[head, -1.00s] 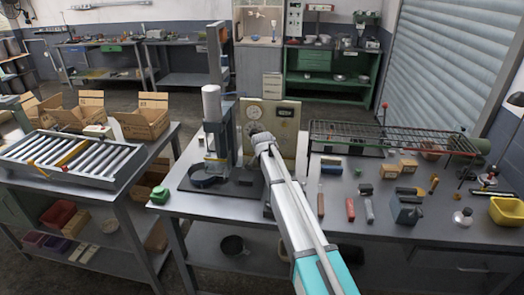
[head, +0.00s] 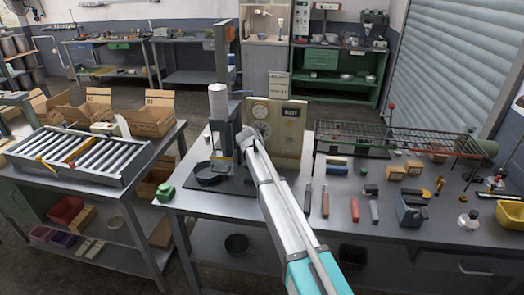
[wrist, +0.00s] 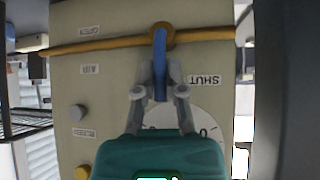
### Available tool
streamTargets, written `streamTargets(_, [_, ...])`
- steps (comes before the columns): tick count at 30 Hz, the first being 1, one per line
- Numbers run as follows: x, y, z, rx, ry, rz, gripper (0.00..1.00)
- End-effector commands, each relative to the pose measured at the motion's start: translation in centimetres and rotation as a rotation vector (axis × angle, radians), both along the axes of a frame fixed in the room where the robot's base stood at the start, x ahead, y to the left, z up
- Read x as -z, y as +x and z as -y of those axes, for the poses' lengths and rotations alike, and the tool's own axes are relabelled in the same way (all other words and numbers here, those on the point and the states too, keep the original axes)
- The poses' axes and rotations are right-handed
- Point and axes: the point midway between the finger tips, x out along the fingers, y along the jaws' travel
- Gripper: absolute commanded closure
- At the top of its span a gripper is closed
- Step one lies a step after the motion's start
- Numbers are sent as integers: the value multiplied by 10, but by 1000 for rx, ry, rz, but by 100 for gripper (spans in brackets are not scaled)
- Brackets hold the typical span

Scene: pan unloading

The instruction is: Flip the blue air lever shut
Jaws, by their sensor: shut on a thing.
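The blue air lever (wrist: 159,62) hangs from an orange pivot in the upper middle of the wrist view. My gripper (wrist: 160,80) is shut on its free end, a finger on either side. The lever stands nearly straight up and down in that view. The upside-down OPEN label (wrist: 89,31) is to its left and the SHUT label (wrist: 204,79) to its right. The beige panel (head: 290,145) stands on the bench in the head view, with my gripper (head: 244,138) at its left front. The lever is hidden there.
An orange pipe (wrist: 95,46) runs across the panel. A press column (head: 222,130) with a dark round pan (head: 207,172) at its base stands close left of my arm. A wire rack (head: 400,138) and loose tools are to the right on the bench.

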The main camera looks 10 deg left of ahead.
Motion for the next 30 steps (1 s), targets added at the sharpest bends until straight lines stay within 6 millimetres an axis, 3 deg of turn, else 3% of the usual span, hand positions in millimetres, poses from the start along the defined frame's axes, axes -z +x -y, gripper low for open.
streamTargets(5, [1, -2, 0, 1, 2, -5, 100])
streamTargets(6, [1, -2, 0, 1, 2, -5, 80])
streamTargets(11, [1, -1, 0, 0, 2, -3, 51])
streamTargets(30, [0, -1, 2, -1, 50, 2, 50])
